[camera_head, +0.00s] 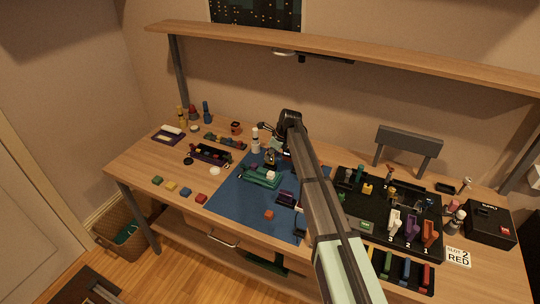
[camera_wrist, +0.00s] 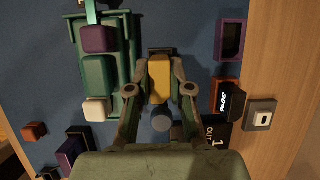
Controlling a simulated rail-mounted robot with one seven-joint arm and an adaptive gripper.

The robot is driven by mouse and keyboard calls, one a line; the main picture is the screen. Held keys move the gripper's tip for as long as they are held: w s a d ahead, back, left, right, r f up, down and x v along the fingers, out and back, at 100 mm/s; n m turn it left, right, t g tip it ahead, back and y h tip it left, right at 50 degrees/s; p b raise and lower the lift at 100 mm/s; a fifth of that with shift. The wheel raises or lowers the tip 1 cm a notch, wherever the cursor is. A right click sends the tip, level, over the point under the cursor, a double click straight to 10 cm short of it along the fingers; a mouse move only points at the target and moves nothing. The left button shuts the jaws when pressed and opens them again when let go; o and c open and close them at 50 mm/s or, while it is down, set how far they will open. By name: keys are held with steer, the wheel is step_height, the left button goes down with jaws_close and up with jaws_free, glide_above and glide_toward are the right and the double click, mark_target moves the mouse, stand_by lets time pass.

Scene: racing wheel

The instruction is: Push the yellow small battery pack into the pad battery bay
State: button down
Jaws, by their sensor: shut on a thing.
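The yellow small battery pack (camera_wrist: 159,84) is upright in the wrist view, between the two fingertips of my gripper (camera_wrist: 159,74). My gripper is shut on it, with a finger along each side. A dark brown-black housing (camera_wrist: 160,51) lies right at the pack's far end; I cannot tell whether it is the pad battery bay or how deep the pack sits in it. In the head view my arm and wrist cover this spot, and I cannot make out the pack there.
A green device (camera_wrist: 101,76) with purple and cream blocks lies left of my gripper on the blue mat (camera_head: 235,192). A purple open box (camera_wrist: 231,40) and an orange-and-black block (camera_wrist: 229,98) lie to the right. A black tray (camera_head: 350,212) of parts stands right of the mat.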

steer(key=shift+f, duration=1.45)
stand_by(0.6)
steer(key=c, duration=1)
jaws_free()
steer(key=v, duration=1.2)
steer(key=shift+a, duration=0.1)
steer(key=shift+a, duration=0.1)
